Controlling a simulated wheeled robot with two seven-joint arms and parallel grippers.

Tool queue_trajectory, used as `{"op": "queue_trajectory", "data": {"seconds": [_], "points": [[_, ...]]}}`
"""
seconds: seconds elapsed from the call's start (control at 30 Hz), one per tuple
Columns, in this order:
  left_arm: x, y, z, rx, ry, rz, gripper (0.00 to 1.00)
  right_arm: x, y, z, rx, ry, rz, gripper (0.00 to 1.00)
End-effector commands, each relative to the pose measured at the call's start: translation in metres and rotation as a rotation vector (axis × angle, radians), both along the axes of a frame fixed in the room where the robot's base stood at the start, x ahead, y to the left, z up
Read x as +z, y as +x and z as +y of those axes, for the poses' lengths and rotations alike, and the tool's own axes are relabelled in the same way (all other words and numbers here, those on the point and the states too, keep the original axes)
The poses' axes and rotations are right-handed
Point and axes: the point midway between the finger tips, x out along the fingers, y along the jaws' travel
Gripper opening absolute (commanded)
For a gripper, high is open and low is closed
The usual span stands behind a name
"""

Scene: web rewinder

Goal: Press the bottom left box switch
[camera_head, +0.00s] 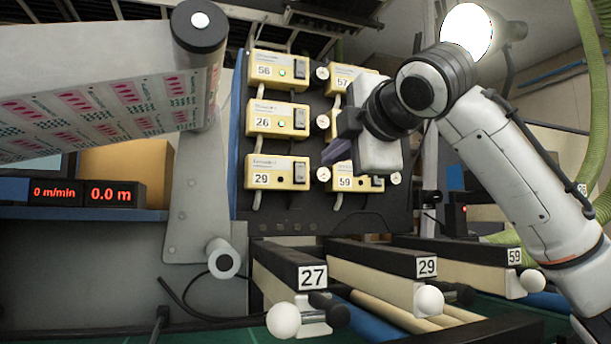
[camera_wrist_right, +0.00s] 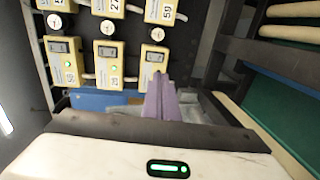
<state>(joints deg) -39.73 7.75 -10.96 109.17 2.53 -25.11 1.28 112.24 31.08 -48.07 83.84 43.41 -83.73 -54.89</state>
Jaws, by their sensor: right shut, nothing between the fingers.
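A dark panel bears yellow switch boxes in two columns. The bottom left box (camera_head: 262,171), labelled 29, has a dark rocker switch (camera_head: 299,172) at its right end. My right gripper (camera_head: 337,152) is shut and empty, its purple fingers to the right of that switch in the head view, apart from it in the picture. In the right wrist view, turned sideways, the fingers (camera_wrist_right: 160,98) point at the box at the right end of the lower row (camera_wrist_right: 153,66), whose switch (camera_wrist_right: 154,57) shows just beyond the tips. The fingers hide that box's label. Contact cannot be told. My left gripper is not in view.
Boxes 56 (camera_head: 277,69) and 26 (camera_head: 276,121) sit above box 29. Box 59 (camera_head: 352,184) is to the right, partly behind my right gripper. Numbered bars (camera_head: 330,262) with white knobs jut out below the panel. A printed web (camera_head: 110,105) and roller stand at left.

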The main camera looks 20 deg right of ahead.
Motion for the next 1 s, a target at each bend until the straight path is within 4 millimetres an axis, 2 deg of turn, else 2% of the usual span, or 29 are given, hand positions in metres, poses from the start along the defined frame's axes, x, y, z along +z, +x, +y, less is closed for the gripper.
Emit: {"op": "queue_trajectory", "data": {"seconds": [0.17, 0.6, 0.8, 1.0], "points": [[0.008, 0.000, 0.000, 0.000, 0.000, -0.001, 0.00, -0.002, 0.021, 0.000, -0.001, 0.001, 0.005, 0.00], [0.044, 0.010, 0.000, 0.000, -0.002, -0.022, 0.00, -0.011, 0.110, 0.004, -0.001, 0.000, 0.004, 0.00], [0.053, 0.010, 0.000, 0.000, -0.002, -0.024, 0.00, -0.016, 0.132, 0.004, -0.001, 0.001, 0.004, 0.00], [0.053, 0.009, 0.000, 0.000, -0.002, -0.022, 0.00, -0.018, 0.138, 0.005, 0.000, 0.000, 0.002, 0.00]]}}
